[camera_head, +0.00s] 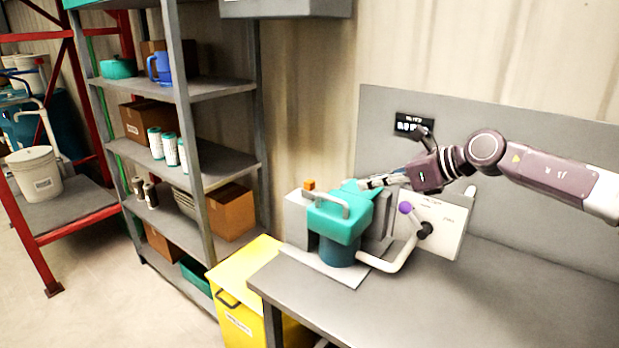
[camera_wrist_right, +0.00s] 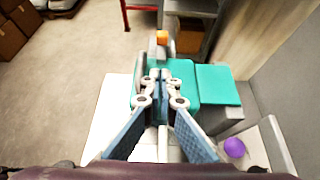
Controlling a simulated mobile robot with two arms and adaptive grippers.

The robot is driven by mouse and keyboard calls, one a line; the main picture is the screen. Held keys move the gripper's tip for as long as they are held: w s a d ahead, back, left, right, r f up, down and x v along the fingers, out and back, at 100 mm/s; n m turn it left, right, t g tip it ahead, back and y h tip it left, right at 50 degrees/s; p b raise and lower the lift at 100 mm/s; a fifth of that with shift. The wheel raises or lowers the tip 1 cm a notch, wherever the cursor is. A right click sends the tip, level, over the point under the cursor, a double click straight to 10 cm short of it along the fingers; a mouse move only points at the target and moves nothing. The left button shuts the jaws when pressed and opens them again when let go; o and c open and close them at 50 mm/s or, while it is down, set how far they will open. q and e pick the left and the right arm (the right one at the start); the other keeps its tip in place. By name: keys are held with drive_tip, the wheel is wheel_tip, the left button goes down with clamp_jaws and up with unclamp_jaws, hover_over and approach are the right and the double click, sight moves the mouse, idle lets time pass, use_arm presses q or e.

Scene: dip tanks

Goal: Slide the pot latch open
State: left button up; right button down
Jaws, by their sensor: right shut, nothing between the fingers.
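The pot (camera_head: 338,220) is a teal unit with a lighter teal top and a grey bar handle, on a light plate at the bench's left end. A small orange knob (camera_head: 309,184) sits on a grey part behind the pot, left of the handle. In the wrist view the orange knob (camera_wrist_right: 162,38) lies beyond the fingertips. I cannot tell for sure which part is the latch. My right gripper (camera_head: 366,184) is shut and empty, just over the right rear of the teal top. In the wrist view its fingertips (camera_wrist_right: 161,76) cover part of the teal top. My left gripper is not in view.
A yellow bin (camera_head: 242,295) stands left of the bench. The grey bench top (camera_head: 450,300) is clear toward the front and right.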

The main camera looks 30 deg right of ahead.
drive_tip(key=p+x, duration=0.3)
drive_tip(key=shift+w+a+r, duration=0.15)
drive_tip(key=shift+w+r, duration=0.1)
drive_tip(key=shift+w, duration=0.1)
drive_tip(key=p, duration=0.5)
approach(313, 188)
drive_tip(key=x, duration=0.4)
drive_tip(key=shift+w+a+f, duration=0.1)
drive_tip(key=shift+w+f, duration=0.15)
drive_tip(key=shift+f, duration=0.1)
use_arm(q)
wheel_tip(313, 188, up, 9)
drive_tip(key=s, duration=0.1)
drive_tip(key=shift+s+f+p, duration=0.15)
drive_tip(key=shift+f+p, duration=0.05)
drive_tip(key=shift+p, duration=0.1)
use_arm(e)
drive_tip(key=shift+x, duration=0.8)
drive_tip(key=shift+r, duration=0.15)
